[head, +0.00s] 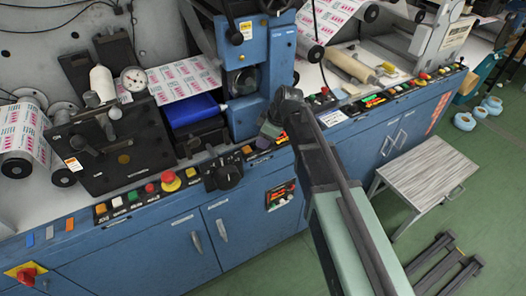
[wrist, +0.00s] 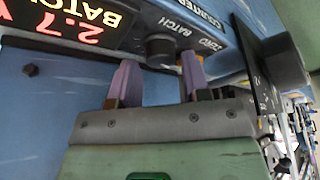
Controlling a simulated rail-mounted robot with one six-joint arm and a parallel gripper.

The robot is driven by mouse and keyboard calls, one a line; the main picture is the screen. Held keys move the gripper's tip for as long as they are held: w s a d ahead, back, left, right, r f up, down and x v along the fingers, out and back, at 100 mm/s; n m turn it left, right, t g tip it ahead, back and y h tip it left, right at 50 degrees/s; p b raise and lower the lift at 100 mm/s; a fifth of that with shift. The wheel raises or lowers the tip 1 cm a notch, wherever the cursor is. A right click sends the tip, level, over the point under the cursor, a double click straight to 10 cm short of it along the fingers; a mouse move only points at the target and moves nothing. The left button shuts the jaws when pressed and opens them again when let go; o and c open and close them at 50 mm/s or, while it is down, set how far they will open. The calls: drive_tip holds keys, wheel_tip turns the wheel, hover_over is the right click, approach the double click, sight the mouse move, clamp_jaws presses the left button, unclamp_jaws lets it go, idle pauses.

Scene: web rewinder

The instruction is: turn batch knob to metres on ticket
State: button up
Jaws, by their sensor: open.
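The batch knob (wrist: 160,48) is a dark round knob beside the "BATCH" and "ZERO" lettering on the blue counter panel in the wrist view. My gripper (wrist: 159,62) is open, with its two purple fingers apart. The fingertips are near the knob, one to each side of it in the picture; I cannot tell whether they touch it. In the head view my gripper (head: 268,134) is at the blue machine front and hides the knob. No metres figure on a ticket is readable.
A black rotary switch box (head: 226,176) and a red mushroom button (head: 170,181) sit along the panel, left of my gripper. A white paper (head: 332,118) lies to the right. A small grey-topped table (head: 427,165) stands on the green floor.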

drive_tip(key=shift+b+x, duration=0.3)
drive_tip(key=shift+x, duration=0.65)
drive_tip(key=shift+r, duration=0.15)
drive_tip(key=c, duration=0.6)
